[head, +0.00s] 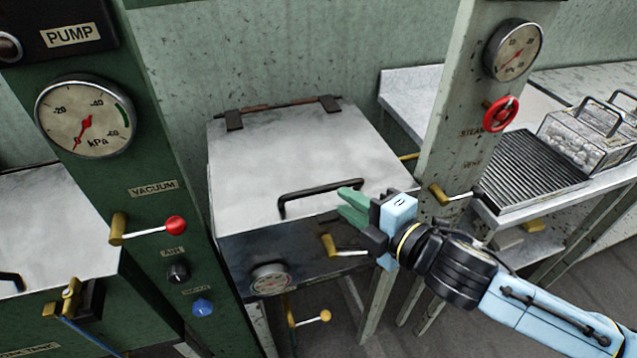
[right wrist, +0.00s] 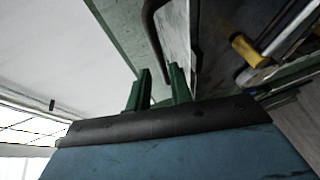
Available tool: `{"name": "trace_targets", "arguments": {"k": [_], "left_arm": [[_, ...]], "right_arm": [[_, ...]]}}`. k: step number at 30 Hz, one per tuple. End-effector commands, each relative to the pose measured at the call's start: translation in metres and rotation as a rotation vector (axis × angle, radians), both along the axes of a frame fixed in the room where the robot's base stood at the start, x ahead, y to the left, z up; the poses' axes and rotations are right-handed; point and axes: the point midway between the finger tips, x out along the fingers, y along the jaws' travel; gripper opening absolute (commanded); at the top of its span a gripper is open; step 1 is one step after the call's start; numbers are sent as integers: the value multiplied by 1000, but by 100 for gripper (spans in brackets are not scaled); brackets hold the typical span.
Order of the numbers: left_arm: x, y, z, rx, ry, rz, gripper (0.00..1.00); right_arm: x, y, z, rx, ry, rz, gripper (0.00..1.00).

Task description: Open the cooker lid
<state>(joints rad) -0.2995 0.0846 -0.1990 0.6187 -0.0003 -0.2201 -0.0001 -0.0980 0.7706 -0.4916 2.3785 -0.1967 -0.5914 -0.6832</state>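The cooker is a metal box with a flat, pale steel lid (head: 290,150), which lies shut in the head view. Hinges (head: 280,110) run along its back edge, and a dark bar handle (head: 310,193) sits near its front edge. My right gripper (head: 352,204) is at the right end of the handle, with its green fingers pointing left. In the right wrist view the two green fingers (right wrist: 158,88) stand apart with nothing between them, and the dark handle (right wrist: 155,40) is just beyond the fingertips. My left gripper is not in view.
A green panel with a vacuum gauge (head: 86,115) and a red-knobbed lever (head: 150,228) stands left. A post with a gauge (head: 513,50) and red valve wheel (head: 501,114) stands right. A brass-ended lever (head: 342,248) sticks out below my right gripper. Wire baskets (head: 590,135) are far right.

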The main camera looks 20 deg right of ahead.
Motion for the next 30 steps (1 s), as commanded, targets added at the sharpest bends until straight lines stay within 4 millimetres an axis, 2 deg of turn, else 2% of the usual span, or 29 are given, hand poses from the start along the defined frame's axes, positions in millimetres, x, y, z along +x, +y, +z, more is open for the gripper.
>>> {"name": "trace_targets", "arguments": {"k": [9, 15, 27, 30], "left_arm": [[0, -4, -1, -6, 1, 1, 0], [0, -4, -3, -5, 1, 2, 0], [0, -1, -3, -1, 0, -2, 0], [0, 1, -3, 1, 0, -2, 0]], "right_arm": [[50, 23, -9, 3, -1, -1, 22], [71, 33, -14, 1, 0, 0, 22], [77, 36, -16, 0, 1, 0, 22], [76, 36, -16, 0, 1, 0, 8]]}}
